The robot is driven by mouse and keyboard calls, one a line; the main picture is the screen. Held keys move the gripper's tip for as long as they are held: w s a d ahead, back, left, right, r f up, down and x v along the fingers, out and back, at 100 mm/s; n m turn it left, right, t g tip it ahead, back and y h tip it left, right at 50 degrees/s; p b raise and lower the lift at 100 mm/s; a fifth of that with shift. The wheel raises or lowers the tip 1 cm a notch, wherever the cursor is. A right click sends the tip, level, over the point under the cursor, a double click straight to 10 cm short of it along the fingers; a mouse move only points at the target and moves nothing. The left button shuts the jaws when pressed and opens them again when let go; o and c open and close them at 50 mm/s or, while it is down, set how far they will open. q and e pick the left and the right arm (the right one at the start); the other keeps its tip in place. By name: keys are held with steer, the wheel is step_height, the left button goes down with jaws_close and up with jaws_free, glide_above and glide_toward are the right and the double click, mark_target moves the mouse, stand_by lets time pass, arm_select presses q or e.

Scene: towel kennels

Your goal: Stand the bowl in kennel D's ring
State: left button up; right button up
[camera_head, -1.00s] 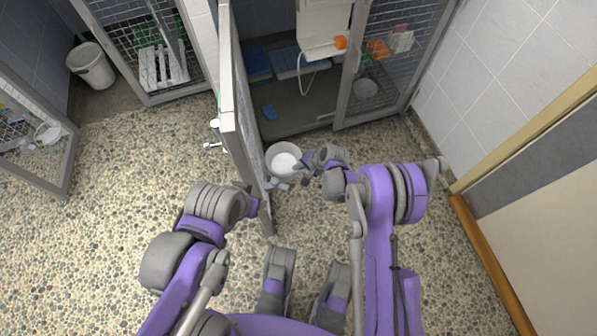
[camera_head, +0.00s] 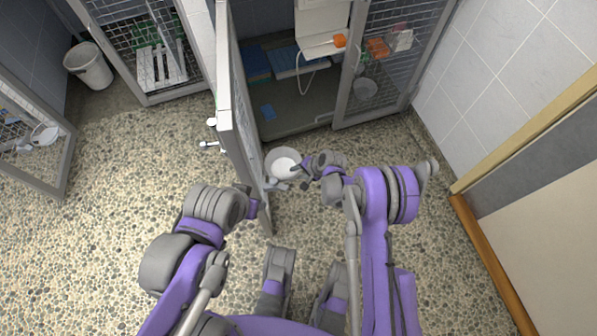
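The bowl (camera_head: 284,165) is round and grey with a pale inside. It is in front of the open kennel, right beside the open mesh door (camera_head: 240,130). My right gripper (camera_head: 298,171) is at the bowl's right rim and appears shut on it; the fingertips are small and partly hidden. My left gripper (camera_head: 272,188) is by the door's near end, just below the bowl; its fingers are too unclear to read. A round grey thing (camera_head: 365,89) shows behind the mesh front panel, possibly a ring or another bowl. No kennel letter is readable.
The open kennel holds blue mats (camera_head: 290,62), a white panel with a hose and an orange item (camera_head: 339,41). A white bucket (camera_head: 90,65) stands at the left. A tiled wall (camera_head: 490,80) bounds the right. The pebbled floor at the left is clear.

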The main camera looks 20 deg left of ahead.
steer(key=shift+r, duration=0.1)
steer(key=s+d+r+n+t+h+p, duration=0.1)
steer(key=s+d+r, duration=0.2)
steer(key=d+r, duration=0.5)
steer(key=s+d+r+h+p, duration=0.15)
steer(key=d+r, duration=0.35)
steer(key=r, duration=0.6)
steer(key=s+d+r+n+t, duration=0.1)
steer(key=s+d+r, duration=0.2)
steer(key=d+r, duration=0.5)
steer(key=s+d+r+h, duration=0.1)
steer(key=s+d+r, duration=0.1)
steer(key=s, duration=0.3)
steer(key=s+d+r+n+h, duration=0.1)
steer(key=s+d+r, duration=0.2)
steer(key=s, duration=0.3)
steer(key=s+d+r+n+t+h, duration=0.1)
steer(key=s+d+r, duration=0.1)
steer(key=s+d, duration=0.2)
steer(key=shift+s+d+r, duration=0.3)
steer(key=shift+s+r, duration=0.1)
steer(key=shift+s, duration=0.75)
steer(key=shift+h, duration=0.25)
